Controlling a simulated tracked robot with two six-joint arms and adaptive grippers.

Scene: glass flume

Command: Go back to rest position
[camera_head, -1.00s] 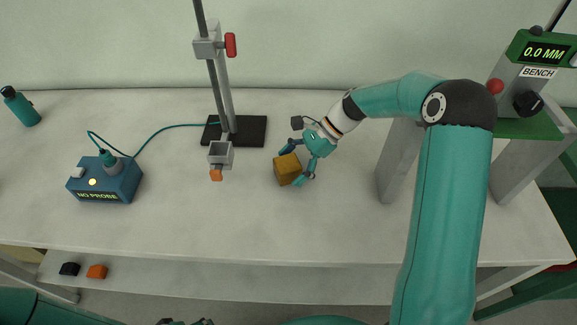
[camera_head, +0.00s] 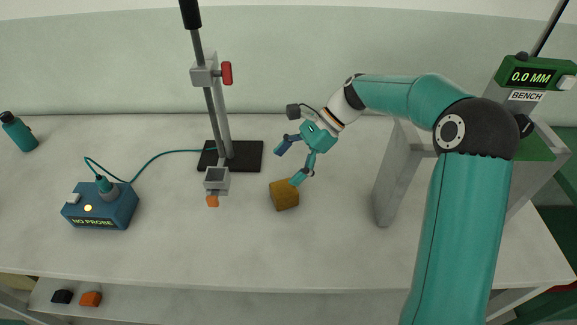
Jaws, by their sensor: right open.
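My right gripper (camera_head: 292,163) is open and empty, with its fingers spread. It is up and to the right of an ochre block (camera_head: 284,195) that rests on the white bench. One fingertip overlaps or nearly meets the block's top right edge in the picture; I cannot tell whether it touches. My right arm comes in from the lower right and bends over at the elbow. My left gripper is not in view.
A stand with a black base (camera_head: 246,156), a red knob (camera_head: 227,73) and a grey holder (camera_head: 216,179) stands left of the block. A blue box (camera_head: 102,207) reads NO PROBE. A grey frame (camera_head: 387,178) with a green BENCH display (camera_head: 538,76) stands right. Bench front is clear.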

